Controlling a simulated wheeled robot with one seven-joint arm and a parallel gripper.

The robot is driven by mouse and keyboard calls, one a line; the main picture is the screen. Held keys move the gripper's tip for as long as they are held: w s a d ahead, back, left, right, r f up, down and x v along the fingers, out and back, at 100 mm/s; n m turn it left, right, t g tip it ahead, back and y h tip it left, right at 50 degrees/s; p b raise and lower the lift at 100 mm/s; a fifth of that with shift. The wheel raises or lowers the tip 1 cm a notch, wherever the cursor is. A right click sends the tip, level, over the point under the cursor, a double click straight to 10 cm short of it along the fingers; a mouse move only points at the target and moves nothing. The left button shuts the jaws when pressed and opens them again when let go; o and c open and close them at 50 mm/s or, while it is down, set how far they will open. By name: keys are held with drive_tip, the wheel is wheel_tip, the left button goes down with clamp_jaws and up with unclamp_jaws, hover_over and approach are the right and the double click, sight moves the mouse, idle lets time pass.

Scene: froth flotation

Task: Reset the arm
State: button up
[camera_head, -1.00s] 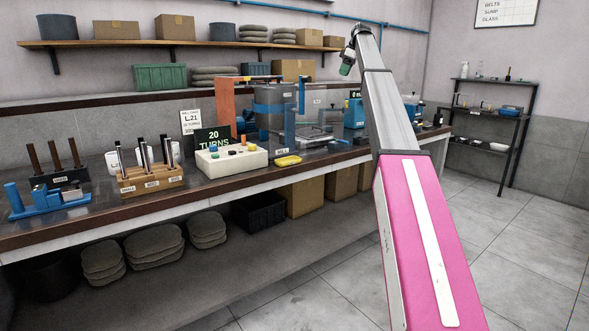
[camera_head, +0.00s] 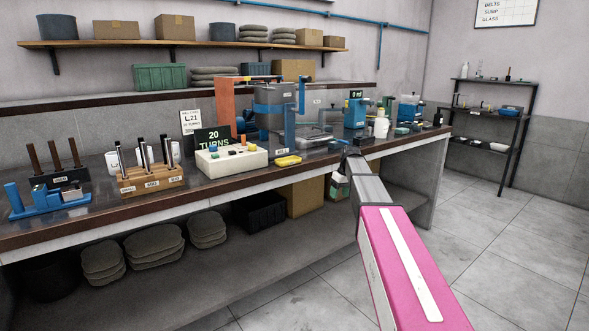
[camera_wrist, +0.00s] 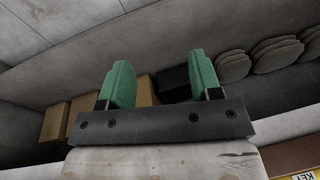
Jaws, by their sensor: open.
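My arm reaches forward and is low, in front of the bench edge in the head view. My gripper (camera_head: 339,188) is small there, beside the bench's front edge and partly hidden by my arm. In the wrist view my gripper (camera_wrist: 160,76) shows two green fingers spread wide apart on a dark bar. It is open, with nothing between the fingers.
The long bench (camera_head: 300,172) carries a flotation cell (camera_head: 272,107), a white button box (camera_head: 232,160), a wooden rack (camera_head: 150,180) and a yellow tray (camera_head: 288,160). Sacks (camera_head: 152,243), a black crate (camera_head: 260,212) and boxes (camera_head: 306,196) lie below. Floor at right is clear.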

drive_tip(key=s+f+m, duration=0.2)
drive_tip(key=s+f, duration=0.5)
drive_tip(key=s, duration=0.4)
drive_tip(key=s+f+m+h, duration=0.1)
drive_tip(key=s+f+m, duration=0.1)
drive_tip(key=s+f, duration=0.5)
drive_tip(key=s+f+m+h, duration=0.1)
drive_tip(key=s+f, duration=0.6)
drive_tip(key=s, duration=0.8)
drive_tip(key=shift+s+a+f+m, duration=0.2)
drive_tip(key=shift+a+f+m, duration=0.05)
drive_tip(key=shift+m, duration=0.25)
